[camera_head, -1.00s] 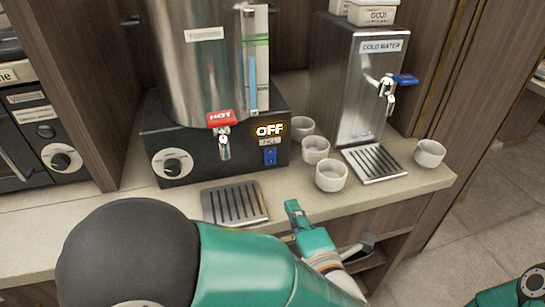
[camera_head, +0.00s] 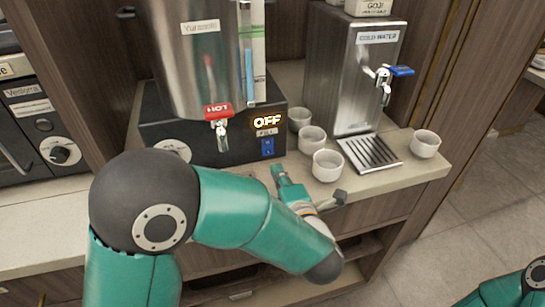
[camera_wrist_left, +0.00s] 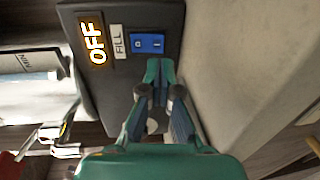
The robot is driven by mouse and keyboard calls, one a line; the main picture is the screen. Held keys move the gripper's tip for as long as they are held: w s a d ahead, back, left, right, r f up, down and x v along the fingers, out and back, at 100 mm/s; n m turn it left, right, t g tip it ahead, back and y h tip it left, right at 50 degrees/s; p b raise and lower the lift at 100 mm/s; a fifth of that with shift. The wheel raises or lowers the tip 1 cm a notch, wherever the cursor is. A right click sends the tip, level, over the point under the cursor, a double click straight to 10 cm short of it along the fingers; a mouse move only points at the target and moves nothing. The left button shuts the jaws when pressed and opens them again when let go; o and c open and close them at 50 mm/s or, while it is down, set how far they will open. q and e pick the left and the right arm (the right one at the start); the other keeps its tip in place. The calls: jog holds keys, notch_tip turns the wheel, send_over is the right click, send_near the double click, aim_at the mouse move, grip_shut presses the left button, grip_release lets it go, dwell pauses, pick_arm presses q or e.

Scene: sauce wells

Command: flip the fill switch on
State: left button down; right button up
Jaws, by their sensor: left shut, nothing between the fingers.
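The fill switch (camera_head: 267,147) is a blue rocker on the black base of the hot water urn, under a FILL label and a glowing OFF sign (camera_head: 267,122). It also shows in the left wrist view (camera_wrist_left: 147,43), with the label beside it. My left gripper (camera_head: 278,170) is shut and empty, a little below and in front of the switch. In the left wrist view, its closed fingertips (camera_wrist_left: 159,66) point at the switch and lie just short of its lower edge; contact cannot be made out. My right gripper is not in view.
The urn's red HOT tap (camera_head: 218,115) is left of the switch. White cups (camera_head: 327,165) stand right of my left gripper. A cold water dispenser (camera_head: 352,80) with a drip tray (camera_head: 369,153) stands farther right. The counter's front edge runs under my left arm.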

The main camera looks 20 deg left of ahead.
aim_at(269, 153)
pick_arm(q)
jog(key=p+x, duration=0.1)
jog(key=x, duration=0.4)
jog(key=shift+w+a, duration=0.15)
jog(key=shift+w, duration=0.1)
jog(key=shift+f, duration=0.1)
jog(key=shift+w+f+b, duration=0.15)
jog(key=shift+f+b, duration=0.2)
jog(key=shift+b, duration=0.85)
jog(key=shift+a+r, duration=0.1)
jog(key=shift+r, duration=0.2)
jog(key=v, duration=1.1)
jog(key=shift+s+d+f, duration=0.25)
jog(key=shift+s+d, duration=0.05)
